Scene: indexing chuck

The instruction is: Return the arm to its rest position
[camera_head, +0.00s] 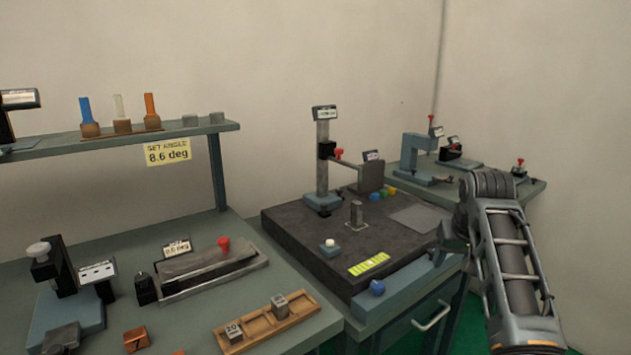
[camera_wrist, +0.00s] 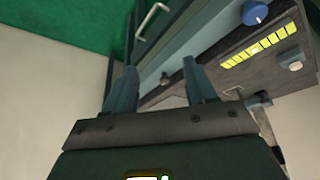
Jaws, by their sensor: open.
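My arm (camera_head: 510,265) shows at the right of the head view, bent in front of the right side of the dark stone plate. In the head view my gripper is hidden or too unclear to make out. In the wrist view my gripper (camera_wrist: 162,88) shows two grey fingers spread apart with nothing between them. Beyond the fingers are the cabinet front with its handle (camera_wrist: 152,20) and the edge of the stone plate. The fingers look apart from these things.
The stone plate (camera_head: 300,235) carries a height stand (camera_head: 323,160) and small blocks. A bench at left holds a sine bar (camera_head: 210,265) and a wooden tray (camera_head: 290,328). A shelf (camera_head: 60,150) is above it. A back-right table (camera_head: 530,190) holds fixtures. Green floor (camera_wrist: 60,30) lies beside the cabinet.

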